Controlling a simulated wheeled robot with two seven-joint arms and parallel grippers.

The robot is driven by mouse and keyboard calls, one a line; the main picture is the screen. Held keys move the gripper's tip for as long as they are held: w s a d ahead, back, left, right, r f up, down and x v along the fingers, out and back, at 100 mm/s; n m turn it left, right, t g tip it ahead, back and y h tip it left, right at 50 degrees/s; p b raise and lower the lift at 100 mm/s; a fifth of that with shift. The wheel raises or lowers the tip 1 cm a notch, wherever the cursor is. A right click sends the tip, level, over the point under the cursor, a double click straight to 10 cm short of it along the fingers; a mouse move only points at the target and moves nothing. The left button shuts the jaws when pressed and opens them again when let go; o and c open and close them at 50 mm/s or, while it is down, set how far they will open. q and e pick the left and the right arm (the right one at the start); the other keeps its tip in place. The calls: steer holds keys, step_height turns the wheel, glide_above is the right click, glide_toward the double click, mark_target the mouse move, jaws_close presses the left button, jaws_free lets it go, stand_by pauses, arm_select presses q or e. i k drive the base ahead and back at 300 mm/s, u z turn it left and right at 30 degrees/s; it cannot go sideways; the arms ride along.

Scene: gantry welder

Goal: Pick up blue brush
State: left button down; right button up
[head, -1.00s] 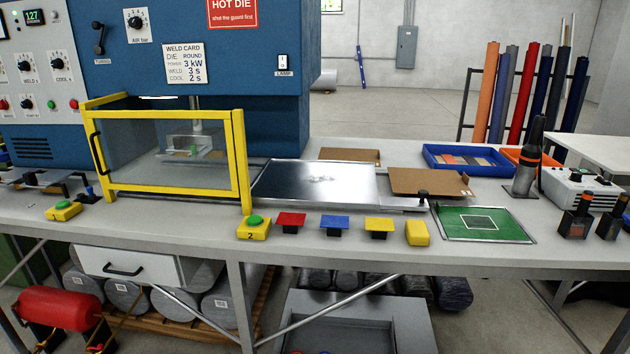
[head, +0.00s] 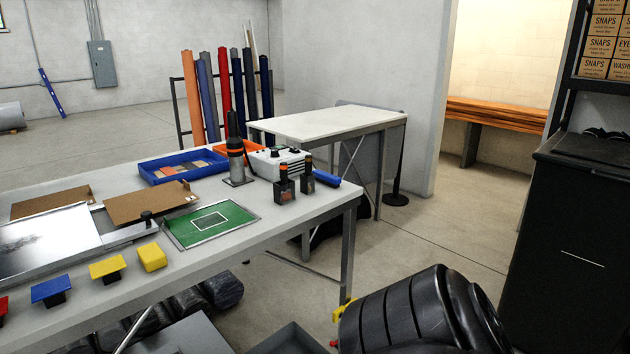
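A long blue object (head: 326,178), which looks like the blue brush, lies at the right end of the workbench (head: 290,215) in the head view. It sits just behind and right of two dark bottle-like items with orange bands (head: 306,180), which partly hide it. Its bristles cannot be made out. Neither of my grippers is in view.
A white-and-grey control box (head: 276,163), a dark cone-shaped tool (head: 235,150), a blue tray (head: 160,178) and a green plate (head: 212,222) stand nearby. A black ribbed object (head: 420,315) is on the floor at front right. Open floor lies beyond the bench end.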

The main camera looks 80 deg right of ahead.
mark_target(328, 179)
steer(key=z, duration=3.75)
steer(key=i, duration=2.5)
steer(key=u, duration=1.65)
